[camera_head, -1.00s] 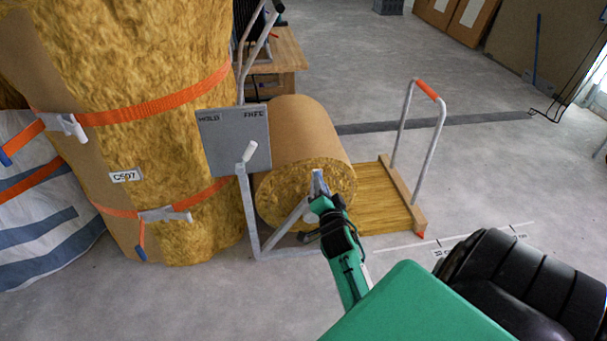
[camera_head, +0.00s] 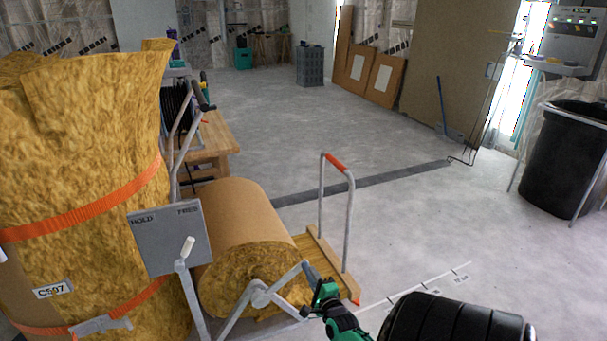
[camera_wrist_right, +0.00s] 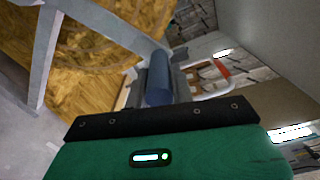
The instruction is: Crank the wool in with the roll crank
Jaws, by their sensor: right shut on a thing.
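The roll of wool (camera_head: 235,225), brown-backed with yellow wool at its end face, lies in a grey metal frame at lower left of centre in the head view. The roll crank (camera_head: 285,279) runs from a hub on that end face up and to the right. My right gripper (camera_head: 322,292) is shut on the crank's handle, right of the hub. In the right wrist view the blue-grey handle (camera_wrist_right: 158,78) stands between the fingers. A strip of flat wool (camera_head: 318,255) shows on the wooden-edged board right of the roll. My left gripper is not in view.
A grey panel marked HOLD and FREE (camera_head: 168,237) and a white-knobbed lever (camera_head: 186,250) stand left of the roll. A tall strapped wool bale (camera_head: 85,140) fills the left. A red-gripped rail (camera_head: 347,215) rises from the board. Open floor lies behind and right.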

